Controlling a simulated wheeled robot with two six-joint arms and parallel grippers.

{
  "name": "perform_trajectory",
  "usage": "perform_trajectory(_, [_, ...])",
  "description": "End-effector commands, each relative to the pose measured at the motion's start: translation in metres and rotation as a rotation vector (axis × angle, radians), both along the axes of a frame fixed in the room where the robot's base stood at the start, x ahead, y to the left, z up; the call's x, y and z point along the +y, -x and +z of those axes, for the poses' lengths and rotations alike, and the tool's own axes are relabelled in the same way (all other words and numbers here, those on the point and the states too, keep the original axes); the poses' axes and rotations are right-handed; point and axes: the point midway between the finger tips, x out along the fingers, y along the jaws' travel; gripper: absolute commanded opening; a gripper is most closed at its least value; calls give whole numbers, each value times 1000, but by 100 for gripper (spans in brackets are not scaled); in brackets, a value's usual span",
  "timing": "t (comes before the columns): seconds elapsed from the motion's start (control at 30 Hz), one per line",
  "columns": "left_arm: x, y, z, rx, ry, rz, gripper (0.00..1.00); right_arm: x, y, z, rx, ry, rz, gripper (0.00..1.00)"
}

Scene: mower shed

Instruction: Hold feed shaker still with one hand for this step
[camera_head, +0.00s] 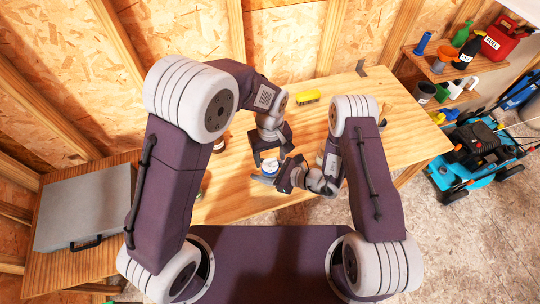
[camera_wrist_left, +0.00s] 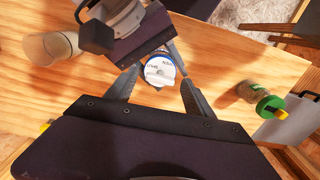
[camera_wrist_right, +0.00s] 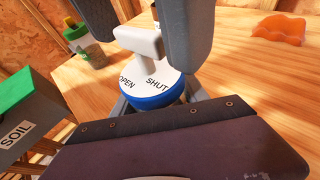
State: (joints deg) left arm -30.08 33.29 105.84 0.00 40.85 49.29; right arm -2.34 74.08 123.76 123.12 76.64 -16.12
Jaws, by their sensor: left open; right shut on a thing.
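The feed shaker (camera_head: 269,167) stands on the wooden bench in front of me, a small round tub with a white top and blue rim. In the right wrist view its lid (camera_wrist_right: 146,88) reads OPEN and SHUT, with a pale knob on top. My right gripper (camera_head: 270,178) is shut around the shaker's body from the right. My left gripper (camera_head: 268,152) is open just above the shaker; its fingers frame the lid (camera_wrist_left: 160,71) in the left wrist view, apparently without closing on the knob. The shaker's lower body is mostly hidden by the right gripper.
A jar with a green lid (camera_wrist_left: 260,100) and a pale cup (camera_wrist_left: 52,48) stand on the bench. A SOIL box (camera_wrist_right: 38,118) and an orange object (camera_wrist_right: 281,29) are nearby. A yellow object (camera_head: 308,97) lies behind; a grey case (camera_head: 80,210) is left.

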Motion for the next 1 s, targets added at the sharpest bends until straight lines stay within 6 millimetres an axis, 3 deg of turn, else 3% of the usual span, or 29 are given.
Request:
perform_trajectory(0.07, [0,0,0,0,0,0,62,0,0,0,0,-1,0,6])
perform_trajectory(0.1, [0,0,0,0,0,0,56,0,0,0,0,-1,0,6])
perform_trajectory(0.3, [0,0,1,0,0,0,1,0,0,0,0,-1,0,6])
perform_trajectory(0.67, [0,0,1,0,0,-64,0,0,0,0,0,0,0,6])
perform_trajectory(1.0, [0,0,1,0,0,-331,0,0,0,0,0,0,0,6])
